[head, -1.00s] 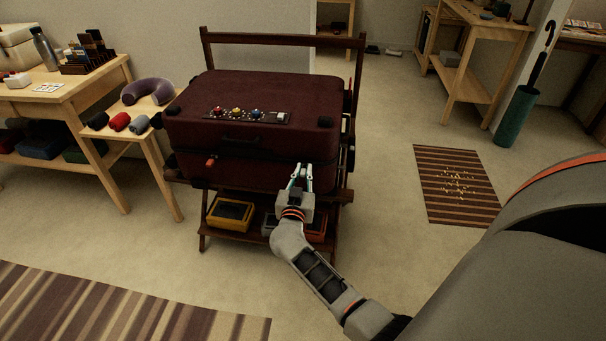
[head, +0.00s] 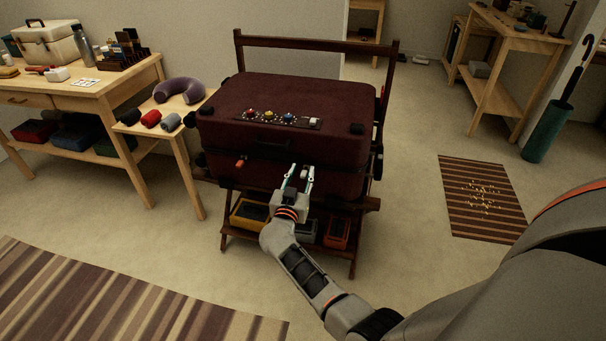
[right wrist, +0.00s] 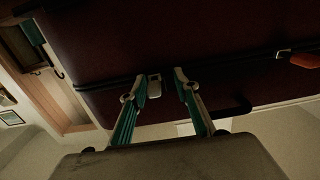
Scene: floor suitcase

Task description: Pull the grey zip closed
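The dark red suitcase (head: 275,100) lies flat on a wooden rack, with a dark zip line around its front side. The small grey zip pull (right wrist: 154,86) hangs on that line in the right wrist view, close beside the left of the two fingertips. In the head view it is a tiny pale spot, hard to make out. My right gripper (head: 302,173) is at the suitcase's front side. Its two fingers (right wrist: 155,88) are apart, with the grey pull between them and a gap to the right finger. My left gripper is not in view.
An orange zip pull (head: 240,163) hangs on the front further left; it also shows in the right wrist view (right wrist: 304,61). A black handle (head: 274,142) is on the front. The rack's lower shelf holds trays (head: 250,213). A small table (head: 185,130) stands left.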

